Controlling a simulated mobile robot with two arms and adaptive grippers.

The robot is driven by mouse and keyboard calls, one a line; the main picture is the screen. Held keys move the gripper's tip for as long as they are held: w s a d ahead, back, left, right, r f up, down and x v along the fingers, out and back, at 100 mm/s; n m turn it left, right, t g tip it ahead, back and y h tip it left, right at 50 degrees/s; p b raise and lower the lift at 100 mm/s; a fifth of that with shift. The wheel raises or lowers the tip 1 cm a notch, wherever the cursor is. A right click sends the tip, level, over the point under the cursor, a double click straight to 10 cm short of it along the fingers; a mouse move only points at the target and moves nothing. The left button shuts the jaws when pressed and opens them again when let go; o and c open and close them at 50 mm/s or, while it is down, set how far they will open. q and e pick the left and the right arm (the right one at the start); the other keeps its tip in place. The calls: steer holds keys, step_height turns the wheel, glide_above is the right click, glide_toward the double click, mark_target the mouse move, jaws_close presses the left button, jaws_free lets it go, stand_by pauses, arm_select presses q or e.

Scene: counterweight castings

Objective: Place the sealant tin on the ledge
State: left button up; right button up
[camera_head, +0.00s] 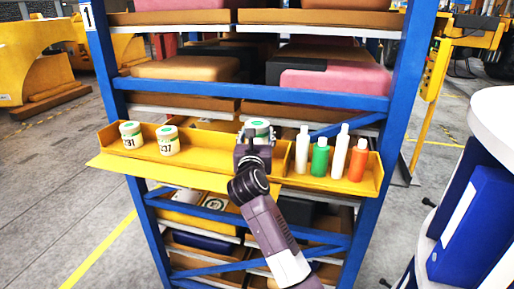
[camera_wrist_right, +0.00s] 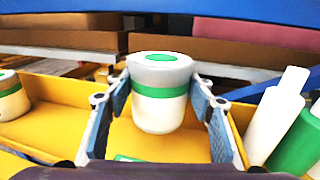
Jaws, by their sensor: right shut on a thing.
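The sealant tin (camera_head: 258,127) is white with a green band and a green patch on its lid. It is upright over the yellow ledge (camera_head: 121,171), and in the wrist view the tin (camera_wrist_right: 160,98) sits between both finger pads. My right gripper (camera_head: 255,145) is shut on it, reaching in from the front and hiding its lower front in the head view. Whether its base touches the ledge I cannot tell. Two similar tins, one marked 231 (camera_head: 131,135) and one marked 237 (camera_head: 168,140), stand to the left on the ledge. My left gripper is out of view.
Right of a yellow divider stand white bottles (camera_head: 302,150), a green bottle (camera_head: 320,157) and an orange bottle (camera_head: 357,160). Blue rack posts (camera_head: 108,75) and a crossbar (camera_head: 250,96) frame the ledge. The ledge is bare between the 237 tin and my gripper.

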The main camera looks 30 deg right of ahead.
steer(key=shift+a+f, duration=0.1)
steer(key=shift+f, duration=0.55)
step_height(320, 180, down, 4)
steer(key=shift+r, duration=0.25)
steer(key=shift+f+p, duration=0.3)
steer(key=shift+f, duration=0.05)
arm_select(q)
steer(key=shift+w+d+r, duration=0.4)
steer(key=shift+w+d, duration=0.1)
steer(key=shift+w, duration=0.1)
arm_select(e)
steer(key=shift+f, duration=0.1)
steer(key=o, duration=0.9)
steer(key=shift+f, duration=0.2)
steer(key=o, duration=0.5)
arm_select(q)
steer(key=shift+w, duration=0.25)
arm_select(e)
steer(key=shift+s, duration=0.1)
